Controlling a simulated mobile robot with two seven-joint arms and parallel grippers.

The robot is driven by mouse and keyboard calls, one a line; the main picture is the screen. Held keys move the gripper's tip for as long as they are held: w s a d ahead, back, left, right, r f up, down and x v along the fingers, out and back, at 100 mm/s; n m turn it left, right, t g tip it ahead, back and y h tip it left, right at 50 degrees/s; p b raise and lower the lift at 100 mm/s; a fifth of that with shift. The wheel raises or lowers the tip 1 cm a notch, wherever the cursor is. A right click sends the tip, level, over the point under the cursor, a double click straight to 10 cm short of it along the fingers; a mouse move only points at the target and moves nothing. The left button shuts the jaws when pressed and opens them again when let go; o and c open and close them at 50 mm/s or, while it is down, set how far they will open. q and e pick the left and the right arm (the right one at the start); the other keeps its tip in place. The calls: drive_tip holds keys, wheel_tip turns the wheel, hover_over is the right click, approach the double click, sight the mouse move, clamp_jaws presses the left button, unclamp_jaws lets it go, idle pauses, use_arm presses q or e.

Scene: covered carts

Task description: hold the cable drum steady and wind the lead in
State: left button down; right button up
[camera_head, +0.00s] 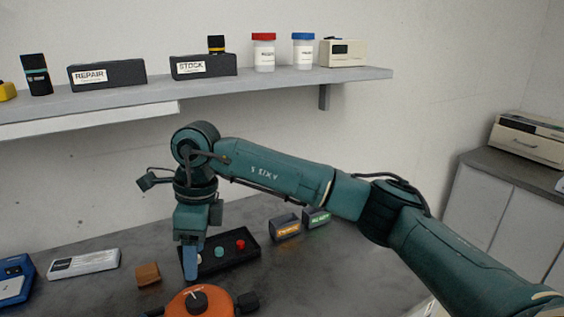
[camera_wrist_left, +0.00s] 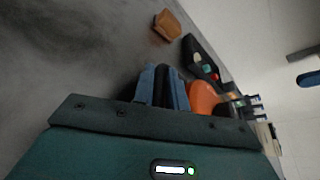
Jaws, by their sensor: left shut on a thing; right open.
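The orange cable drum (camera_head: 205,304) stands at the bottom edge of the head view, cut off there, with a dark knob on top and a dark crank-like part at its right. In the left wrist view the drum (camera_wrist_left: 204,98) is just right of my left gripper (camera_wrist_left: 163,86). That gripper is shut on a dark part beside the drum, mostly hidden between its blue fingers. My right gripper (camera_head: 190,264) points down, open and empty, just behind the drum's knob. Its finger gap is seen edge-on. I cannot make out the lead.
A black tray (camera_head: 245,262) with coloured buttons lies behind my right gripper. A brown block (camera_head: 148,274), a white labelled box (camera_head: 84,263) and a blue device (camera_head: 14,280) are to the left. Two small lit boxes, orange (camera_head: 285,227) and green (camera_head: 316,218), stand behind. A shelf (camera_head: 290,84) hangs above.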

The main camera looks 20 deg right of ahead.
drive_tip(key=w+d+r+m+t+y, duration=0.1)
drive_tip(key=w+d+r+m+y, duration=0.2)
drive_tip(key=y, duration=0.5)
drive_tip(key=w+r+m+t+y, duration=0.1)
drive_tip(key=w+r+m+y, duration=0.1)
drive_tip(key=r+y, duration=0.45)
drive_tip(key=w+d+m+t, duration=0.3)
drive_tip(key=d+m+t, duration=0.5)
drive_tip(key=d+m, duration=0.1)
drive_tip(key=w+d+m+t, duration=0.3)
drive_tip(key=d+m+t, duration=0.4)
drive_tip(key=d+m, duration=0.2)
drive_tip(key=shift+d+m+t, duration=0.4)
drive_tip(key=shift+w+r, duration=0.1)
drive_tip(key=shift+r, duration=0.05)
